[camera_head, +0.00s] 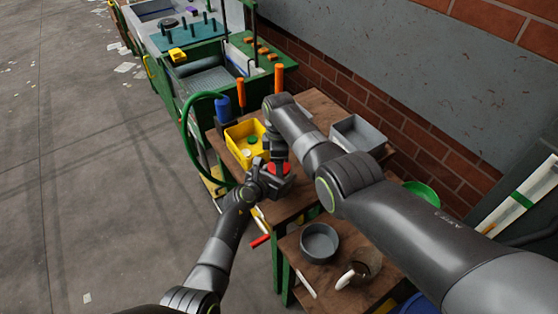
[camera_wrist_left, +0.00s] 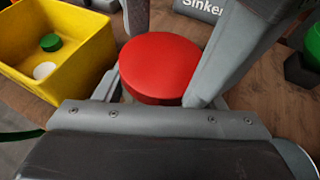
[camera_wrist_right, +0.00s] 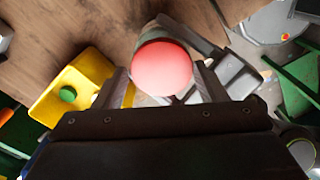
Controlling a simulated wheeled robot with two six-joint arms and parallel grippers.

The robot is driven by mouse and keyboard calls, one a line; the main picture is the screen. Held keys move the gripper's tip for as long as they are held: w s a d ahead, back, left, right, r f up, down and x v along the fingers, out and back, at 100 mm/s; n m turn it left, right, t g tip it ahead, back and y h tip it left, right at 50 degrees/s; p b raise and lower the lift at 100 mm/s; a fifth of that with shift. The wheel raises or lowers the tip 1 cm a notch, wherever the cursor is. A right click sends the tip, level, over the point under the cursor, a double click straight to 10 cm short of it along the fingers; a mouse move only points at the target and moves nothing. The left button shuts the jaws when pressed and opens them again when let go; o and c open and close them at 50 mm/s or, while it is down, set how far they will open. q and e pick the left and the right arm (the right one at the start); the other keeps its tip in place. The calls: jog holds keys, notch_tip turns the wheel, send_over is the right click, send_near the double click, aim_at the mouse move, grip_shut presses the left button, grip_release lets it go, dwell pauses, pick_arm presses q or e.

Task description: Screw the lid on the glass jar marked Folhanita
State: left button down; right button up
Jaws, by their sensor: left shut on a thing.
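A red lid (camera_head: 285,168) sits near the front edge of the wooden table in the head view, and its round top also shows in the left wrist view (camera_wrist_left: 160,66) and right wrist view (camera_wrist_right: 163,70). A little of the glass jar (camera_wrist_right: 158,31) shows under it; the name on the jar cannot be read. My left gripper (camera_head: 262,180) comes in low from the side and is shut on the jar. My right gripper (camera_wrist_right: 165,82) points down from above, its fingers open on both sides of the lid. Whether the lid is threaded cannot be told.
A yellow bin (camera_head: 233,146) holding green and white lids stands beside the jar. A grey bin (camera_head: 357,133) marked "Sinker" is behind. A lower table bears a grey round bowl (camera_head: 320,243) and a glass vessel (camera_head: 366,263). A green machine (camera_head: 190,50) stands beyond.

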jog(key=shift+o, duration=0.8)
jog(key=shift+s, duration=0.1)
jog(key=shift+s+a, duration=0.1)
jog(key=shift+a, duration=0.05)
jog(key=shift+r, duration=2.3)
jog(key=shift+o, duration=0.3)
notch_tip(320, 180, up, 3)
jog(key=n, duration=0.6)
jog(key=shift+r+n, duration=0.2)
jog(key=shift+n, duration=0.1)
jog(key=shift+f, duration=4)
